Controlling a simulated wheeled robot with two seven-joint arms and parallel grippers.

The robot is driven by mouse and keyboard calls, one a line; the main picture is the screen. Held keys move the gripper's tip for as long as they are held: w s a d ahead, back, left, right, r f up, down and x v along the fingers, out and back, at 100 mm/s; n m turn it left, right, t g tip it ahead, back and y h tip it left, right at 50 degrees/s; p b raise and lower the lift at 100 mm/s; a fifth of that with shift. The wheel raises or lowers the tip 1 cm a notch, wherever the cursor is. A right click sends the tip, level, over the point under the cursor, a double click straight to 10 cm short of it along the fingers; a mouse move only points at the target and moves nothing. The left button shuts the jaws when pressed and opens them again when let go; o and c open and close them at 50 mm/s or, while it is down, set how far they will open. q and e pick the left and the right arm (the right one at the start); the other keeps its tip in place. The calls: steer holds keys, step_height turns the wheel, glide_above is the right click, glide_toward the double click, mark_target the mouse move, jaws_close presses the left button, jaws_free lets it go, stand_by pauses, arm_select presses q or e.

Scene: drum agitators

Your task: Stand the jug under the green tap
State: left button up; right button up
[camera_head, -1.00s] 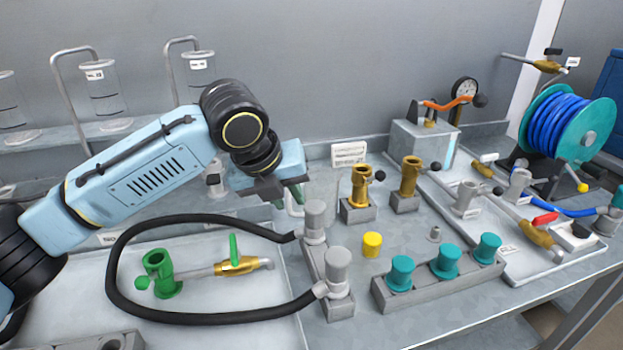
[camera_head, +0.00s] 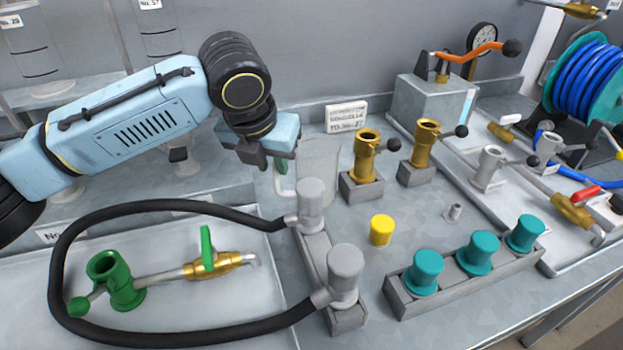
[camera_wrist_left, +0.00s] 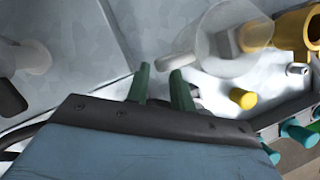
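The clear jug (camera_head: 320,163) stands upright on the bench, behind the grey-capped hose block. Its pale handle faces left, toward my left gripper (camera_head: 281,178). In the left wrist view the jug (camera_wrist_left: 232,42) is beyond the green fingertips (camera_wrist_left: 162,70). These are apart, with the handle's near part close to or between them; I cannot tell whether they touch it. The green tap (camera_head: 208,250) is a brass valve with a green lever and a bent spout, joined by a pipe to a green fitting (camera_head: 120,282) in the left tray. My right gripper is not in view.
A black hose (camera_head: 170,335) loops around the green tap to the grey-capped block (camera_head: 318,268). A yellow cap (camera_head: 382,230), brass fittings (camera_head: 367,155) and a teal-capped block (camera_head: 470,268) stand to the right. A white label (camera_head: 346,118) is behind the jug.

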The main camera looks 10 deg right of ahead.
mark_target(278, 177)
arm_select(q)
steer(key=b+x, duration=0.1)
steer(key=x, duration=0.3)
steer(key=shift+w+f, duration=0.1)
steer(key=shift+f, duration=0.15)
steer(key=shift+w+d+f+b, duration=0.15)
steer(key=shift+w+f+b, duration=0.15)
steer(key=shift+f, duration=0.2)
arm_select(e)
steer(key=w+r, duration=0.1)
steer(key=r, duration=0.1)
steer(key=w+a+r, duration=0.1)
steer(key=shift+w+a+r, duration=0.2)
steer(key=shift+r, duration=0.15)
arm_select(q)
steer(key=shift+c, duration=0.2)
jaws_close()
